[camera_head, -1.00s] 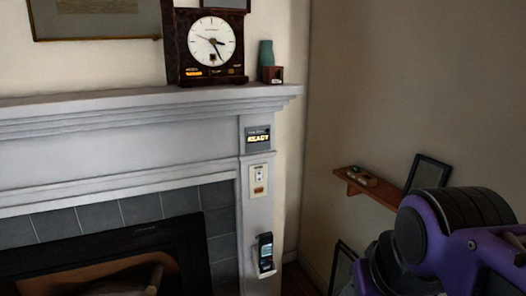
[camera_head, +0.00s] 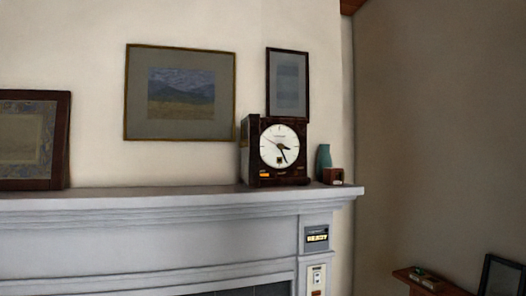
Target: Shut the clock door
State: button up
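A dark brown box clock (camera_head: 275,150) with a round white face (camera_head: 279,146) stands on the grey mantel shelf (camera_head: 180,203), near its right end. The face shows in full, with dark hands and small orange marks along the case's lower front. I cannot make out a separate door or tell whether one stands open. My gripper is not in view.
A teal vase (camera_head: 323,160) and a small reddish-brown box (camera_head: 333,176) stand right of the clock. Framed pictures (camera_head: 180,92) hang behind and to the left. A small wall shelf (camera_head: 425,282) is at lower right.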

aim_at(249, 145)
jog(key=j+u, duration=0.2)
jog(key=j, duration=0.75)
jog(key=i+j+u, duration=0.25)
jog(key=i+j, duration=0.25)
jog(key=j, duration=0.1)
